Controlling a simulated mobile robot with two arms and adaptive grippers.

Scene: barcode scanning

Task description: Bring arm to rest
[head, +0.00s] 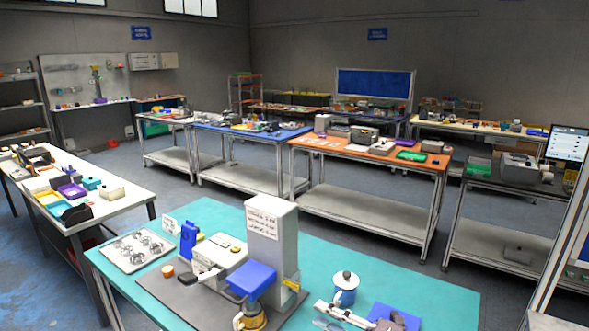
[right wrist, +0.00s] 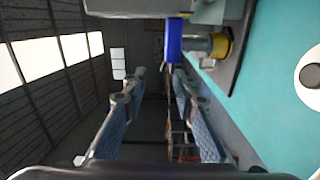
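My right gripper (head: 322,314) is low in the head view, above the front of the teal table (head: 425,288). In the right wrist view its two blue-padded fingers (right wrist: 158,120) stand apart, with nothing between them. The gripper is open and empty. In the head view a blue can with a white lid (head: 345,288) stands just behind it. The light grey machine (head: 270,240), with a blue block (head: 253,281) and a yellow ring below it, stands to its left. My left gripper is not in view.
A tray of metal parts (head: 118,255) lies at the table's left. The teal surface at the right is clear. An orange-topped table (head: 375,154) stands behind, across a stretch of floor.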

